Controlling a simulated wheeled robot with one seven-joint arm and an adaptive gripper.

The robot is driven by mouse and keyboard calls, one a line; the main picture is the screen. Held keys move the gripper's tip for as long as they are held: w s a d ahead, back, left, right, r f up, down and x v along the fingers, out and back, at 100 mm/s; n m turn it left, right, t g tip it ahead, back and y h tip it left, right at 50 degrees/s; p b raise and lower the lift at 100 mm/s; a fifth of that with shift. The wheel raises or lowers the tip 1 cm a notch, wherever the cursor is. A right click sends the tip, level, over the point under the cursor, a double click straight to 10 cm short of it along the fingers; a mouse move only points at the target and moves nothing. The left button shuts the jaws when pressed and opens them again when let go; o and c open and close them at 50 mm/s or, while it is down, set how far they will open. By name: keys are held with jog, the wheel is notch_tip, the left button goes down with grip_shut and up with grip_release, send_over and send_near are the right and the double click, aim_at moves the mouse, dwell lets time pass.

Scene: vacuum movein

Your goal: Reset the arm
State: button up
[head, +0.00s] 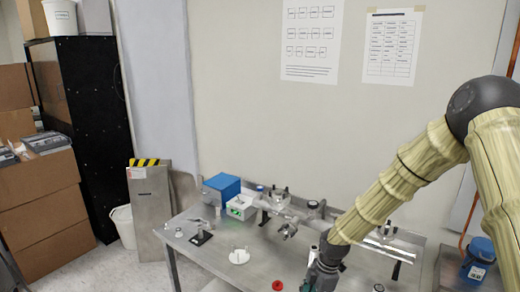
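My arm comes in from the right, with a dark elbow and a ribbed beige sleeve, and slopes down to the left over the metal table (205,254). My gripper (318,284) is at the bottom edge of the picture, above the front part of the table. Only its dark upper part shows clearly. Its fingertips are small or cut off by the edge, so I cannot tell whether it is open or holds anything.
Metal fittings (277,197) stand along the table's back, beside a blue box (221,188) and a white-green device (240,207). A white round part (239,256) and a red part (277,285) lie in front. A blue container (479,259) stands at right.

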jog(key=s+a+f+m+b, duration=0.15)
jog(key=s+f+m, duration=0.35)
jog(key=s+f, duration=0.55)
jog(key=s+d+f+m+b, duration=0.1)
jog(key=s+d+f+m, duration=0.1)
jog(key=s+f+m, duration=0.3)
jog(key=s+d+f+m+h+b, duration=0.1)
jog(key=s+f+m, duration=0.4)
jog(key=s, duration=0.7)
jog(key=s+d+f+m+h+b, duration=0.1)
jog(key=s+d+f+m, duration=0.3)
jog(key=s, duration=0.5)
jog(key=shift+s+d+f+m+t+b, duration=0.2)
jog(key=shift+f+m+t+b, duration=0.35)
jog(key=shift+b, duration=0.3)
